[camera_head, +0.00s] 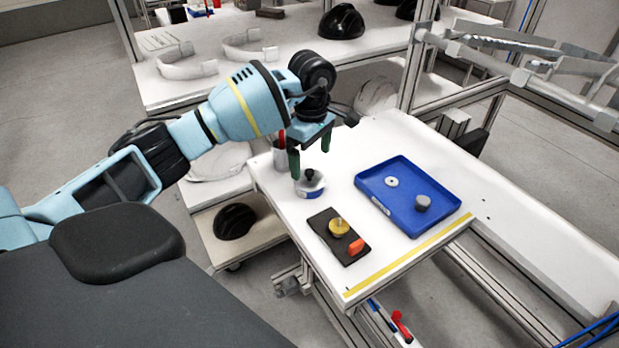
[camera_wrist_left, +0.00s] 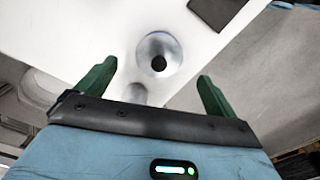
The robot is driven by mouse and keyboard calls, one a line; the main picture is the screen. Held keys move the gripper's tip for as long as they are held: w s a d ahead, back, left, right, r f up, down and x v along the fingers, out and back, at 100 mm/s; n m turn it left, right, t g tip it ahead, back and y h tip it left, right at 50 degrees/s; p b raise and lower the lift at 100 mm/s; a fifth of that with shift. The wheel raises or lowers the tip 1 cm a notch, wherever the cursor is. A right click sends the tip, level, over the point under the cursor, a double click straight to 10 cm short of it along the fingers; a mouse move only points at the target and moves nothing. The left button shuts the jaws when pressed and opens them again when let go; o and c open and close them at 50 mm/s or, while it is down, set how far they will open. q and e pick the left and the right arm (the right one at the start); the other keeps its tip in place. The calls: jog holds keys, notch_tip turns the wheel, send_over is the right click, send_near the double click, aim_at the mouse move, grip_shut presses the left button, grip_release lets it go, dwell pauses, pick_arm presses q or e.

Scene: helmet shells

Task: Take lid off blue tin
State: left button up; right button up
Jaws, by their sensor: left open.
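The blue tin (camera_head: 311,193) stands upright on the white table near its left end. Its pale lid (camera_head: 300,184) with a black knob (camera_head: 310,175) is on top of it. In the left wrist view the lid (camera_wrist_left: 150,48) shows from above as a grey disc, with the dark knob (camera_wrist_left: 158,63) near its middle. My left gripper (camera_head: 309,158) is open and empty, its green fingers above and close to the tin. In the left wrist view its fingertips (camera_wrist_left: 157,70) are spread to either side of the knob. My right gripper is not in view.
A cup (camera_head: 279,157) with a red item stands just behind the tin. A dark board (camera_head: 325,220) with a yellow knob and an orange piece lies in front. A blue tray (camera_head: 378,174) with two small parts lies to the right.

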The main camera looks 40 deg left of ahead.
aim_at(310, 171)
pick_arm(q)
jog(key=f, duration=0.5)
jog(key=shift+a, duration=0.25)
jog(key=c, duration=1)
